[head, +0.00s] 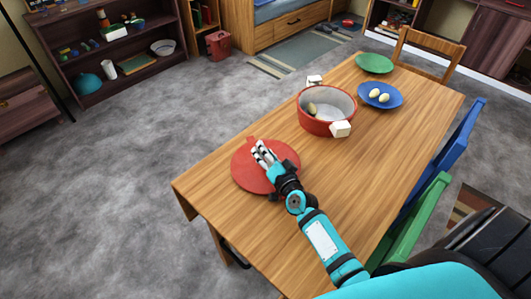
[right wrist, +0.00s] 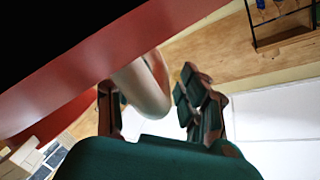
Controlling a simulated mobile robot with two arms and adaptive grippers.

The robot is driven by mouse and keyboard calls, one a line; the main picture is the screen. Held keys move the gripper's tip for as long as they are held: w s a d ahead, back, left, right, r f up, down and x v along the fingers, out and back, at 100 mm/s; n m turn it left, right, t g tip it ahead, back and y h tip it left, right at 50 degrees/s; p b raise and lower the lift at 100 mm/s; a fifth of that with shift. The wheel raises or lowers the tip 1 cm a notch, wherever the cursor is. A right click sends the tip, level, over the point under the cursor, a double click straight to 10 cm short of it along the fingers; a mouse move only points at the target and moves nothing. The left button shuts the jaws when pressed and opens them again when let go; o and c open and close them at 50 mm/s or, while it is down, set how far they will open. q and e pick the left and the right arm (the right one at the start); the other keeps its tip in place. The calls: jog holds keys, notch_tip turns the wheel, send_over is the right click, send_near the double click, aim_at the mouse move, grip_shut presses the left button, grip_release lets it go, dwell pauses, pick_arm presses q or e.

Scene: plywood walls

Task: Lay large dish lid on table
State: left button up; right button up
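The large red dish lid (head: 284,154) appears flat at the near left end of the wooden table (head: 335,178); I cannot tell whether it fully touches the top. My right gripper (head: 262,151) is over the lid. In the right wrist view the lid's red side (right wrist: 75,75) crosses the upper left, and a pale curved handle (right wrist: 146,85) stands between the parted fingers (right wrist: 152,108). There is a gap between the handle and the right-hand finger. The red pot (head: 327,122) stands open farther back, with an egg-like thing (head: 311,108) inside. My left gripper is not in view.
A blue plate (head: 366,98) with egg-like things (head: 374,93) and a green plate (head: 374,63) lie beyond the pot. Blue (head: 447,150) and green (head: 411,225) chairs line the right side. The tabletop between lid and pot is clear.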

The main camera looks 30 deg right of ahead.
jog(key=shift+r, duration=0.15)
jog(key=s, duration=0.4)
jog(key=s+r, duration=0.1)
jog(key=s, duration=0.7)
jog(key=shift+a+r, duration=0.15)
jog(key=shift+a, duration=0.05)
